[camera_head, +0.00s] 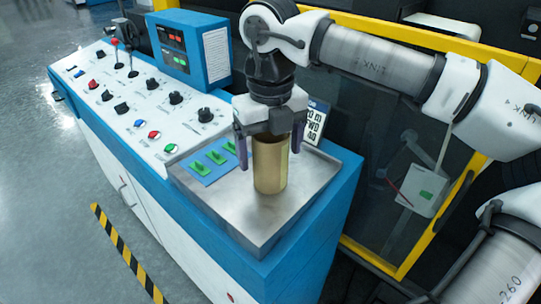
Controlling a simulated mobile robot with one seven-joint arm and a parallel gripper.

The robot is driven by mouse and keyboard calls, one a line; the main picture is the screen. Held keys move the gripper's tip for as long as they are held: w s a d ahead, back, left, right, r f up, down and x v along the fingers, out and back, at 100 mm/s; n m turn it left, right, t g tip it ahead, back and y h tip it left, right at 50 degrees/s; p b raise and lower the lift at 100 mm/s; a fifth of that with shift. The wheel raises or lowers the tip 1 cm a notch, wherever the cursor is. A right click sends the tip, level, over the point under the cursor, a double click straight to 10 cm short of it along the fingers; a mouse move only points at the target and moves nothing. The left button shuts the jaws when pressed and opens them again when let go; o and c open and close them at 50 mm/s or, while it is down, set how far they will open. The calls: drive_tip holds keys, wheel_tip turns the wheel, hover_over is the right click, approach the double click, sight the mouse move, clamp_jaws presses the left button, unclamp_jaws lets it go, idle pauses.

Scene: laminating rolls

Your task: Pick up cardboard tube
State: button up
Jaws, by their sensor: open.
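The cardboard tube (271,172) is a tan-brown cylinder standing upright on the metal tray at the near end of the blue and white console. My gripper (270,160) is directly above and around it, pointing down. Its fingers are open, one on the left and one on the right of the tube's upper part. A gap seems to show on the left side; whether the right finger touches the tube I cannot tell. The tube's top end is partly hidden by the gripper body.
The metal tray (252,222) has a raised rim. Green switches (214,157) on a blue plate sit left of the tube, and a printed label card (317,122) stands behind. The control panel (140,105) has knobs and buttons. A yellow-framed machine (420,244) stands to the right.

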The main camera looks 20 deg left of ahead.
drive_tip(key=shift+c, duration=0.4)
drive_tip(key=c, duration=1)
